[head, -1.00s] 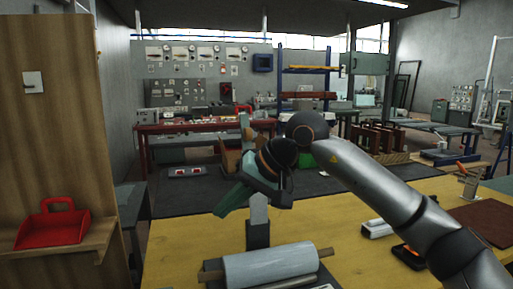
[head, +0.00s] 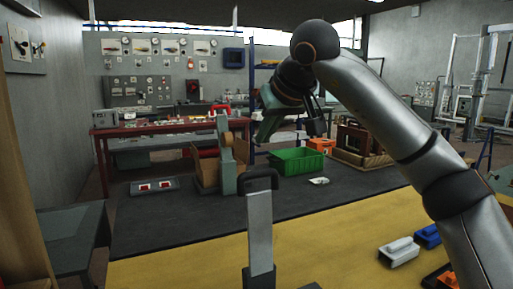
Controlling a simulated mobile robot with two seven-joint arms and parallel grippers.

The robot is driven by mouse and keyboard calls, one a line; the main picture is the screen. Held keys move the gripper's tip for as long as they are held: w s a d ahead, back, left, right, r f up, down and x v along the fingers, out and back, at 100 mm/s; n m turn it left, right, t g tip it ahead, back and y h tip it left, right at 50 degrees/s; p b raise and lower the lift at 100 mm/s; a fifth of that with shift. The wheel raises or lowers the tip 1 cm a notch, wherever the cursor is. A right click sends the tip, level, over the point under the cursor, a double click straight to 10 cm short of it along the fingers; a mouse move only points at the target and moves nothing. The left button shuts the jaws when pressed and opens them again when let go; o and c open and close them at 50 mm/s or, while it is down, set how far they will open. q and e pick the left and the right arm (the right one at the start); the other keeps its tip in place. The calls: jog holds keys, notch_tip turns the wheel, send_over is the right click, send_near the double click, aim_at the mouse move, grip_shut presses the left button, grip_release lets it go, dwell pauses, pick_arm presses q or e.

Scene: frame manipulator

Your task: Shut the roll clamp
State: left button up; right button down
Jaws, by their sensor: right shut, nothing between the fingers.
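A flat grey metal bar (head: 259,228) stands upright at the front edge of the yellow bench, with a dark cap (head: 259,180) across its top and a dark foot at the bottom. It looks like the lever of the roll clamp; the rest of the clamp and the roll lie below the picture. My right gripper (head: 316,127) is shut and empty, above and to the right of the bar's cap, apart from it. My left gripper is not in view.
The yellow bench (head: 340,235) carries a white block (head: 399,251) and a blue block (head: 428,236) at the right. Beyond are a dark mat (head: 200,222), a green crate (head: 296,161), a grey-green upright stand (head: 227,160) and a red table (head: 110,133).

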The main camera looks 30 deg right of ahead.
jog(key=shift+w+f+b, duration=0.2)
jog(key=shift+w+f, duration=0.15)
jog(key=shift+f, duration=0.8)
jog(key=shift+w+f+b, duration=0.2)
jog(key=shift+w+f, duration=0.2)
jog(key=shift+f, duration=0.8)
jog(key=shift+w+f+b, duration=0.2)
jog(key=shift+w+f, duration=0.15)
jog(key=shift+f, duration=0.8)
jog(key=shift+f, duration=0.1)
